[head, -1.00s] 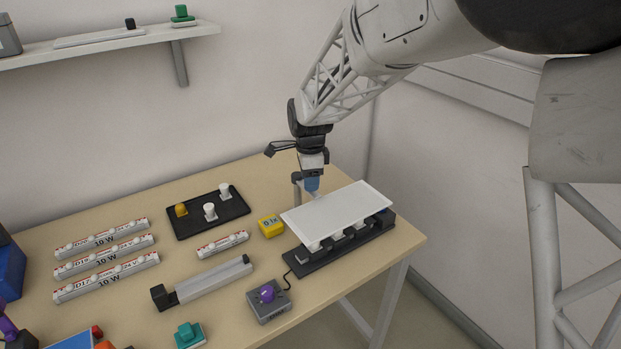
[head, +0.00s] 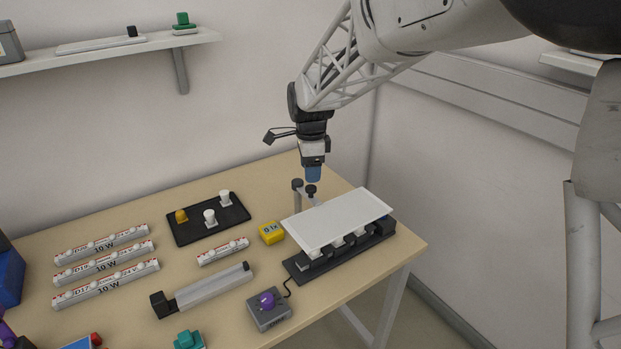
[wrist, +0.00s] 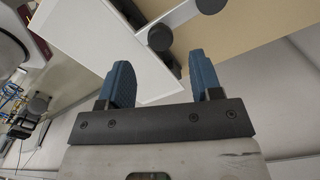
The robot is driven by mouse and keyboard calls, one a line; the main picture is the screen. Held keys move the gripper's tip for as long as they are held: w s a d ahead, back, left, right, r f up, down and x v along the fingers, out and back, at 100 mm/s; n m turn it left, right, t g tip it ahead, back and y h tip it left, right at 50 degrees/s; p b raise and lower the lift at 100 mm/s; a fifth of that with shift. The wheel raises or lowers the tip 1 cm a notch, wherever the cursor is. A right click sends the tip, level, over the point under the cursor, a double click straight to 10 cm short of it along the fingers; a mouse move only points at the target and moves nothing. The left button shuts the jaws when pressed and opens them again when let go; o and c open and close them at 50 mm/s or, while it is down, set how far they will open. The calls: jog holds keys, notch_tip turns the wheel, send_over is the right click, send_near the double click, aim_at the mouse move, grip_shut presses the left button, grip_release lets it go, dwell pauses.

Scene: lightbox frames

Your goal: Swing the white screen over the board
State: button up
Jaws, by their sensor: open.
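The white screen (head: 340,217) is a flat panel lying level above the dark board (head: 302,275), which bears several black holders with white parts. The screen covers much of the board; the board's front and right edges show. A short arm joins the screen to a grey post (head: 297,196) at its back left. A black knob (head: 311,190) stands on that arm. My gripper (head: 313,179) is just above the knob, apart from it, pointing down. In the wrist view its blue fingers (wrist: 162,80) are open and empty, with the knob (wrist: 160,37) and the screen (wrist: 95,45) beyond them.
A yellow block (head: 271,232) and a grey box with a purple knob (head: 268,301) stand left of the board. A black tray (head: 242,215) with small pegs and several white tubes (head: 105,284) lie further left. A wall is behind.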

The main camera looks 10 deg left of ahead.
jog(key=shift+r, duration=1.15)
jog(key=shift+s+d+r, duration=0.1)
jog(key=shift+d, duration=0.1)
jog(key=s+d+r+n+t, duration=0.1)
jog(key=s+d+r+n, duration=0.2)
jog(key=s+d, duration=0.55)
jog(key=s+d+r+n, duration=0.35)
jog(key=s+d, duration=0.25)
jog(key=d, duration=0.6)
jog(key=s+d+f+n, duration=0.1)
jog(key=s+d+n, duration=0.2)
jog(key=s+d, duration=0.3)
jog(key=s+d+f+n+t, duration=0.1)
jog(key=s+d+n, duration=0.3)
jog(key=s, duration=1.1)
jog(key=d+f, duration=0.1)
jog(key=d, duration=0.1)
jog(key=shift+d+f+t, duration=0.3)
jog(key=shift+d, duration=0.1)
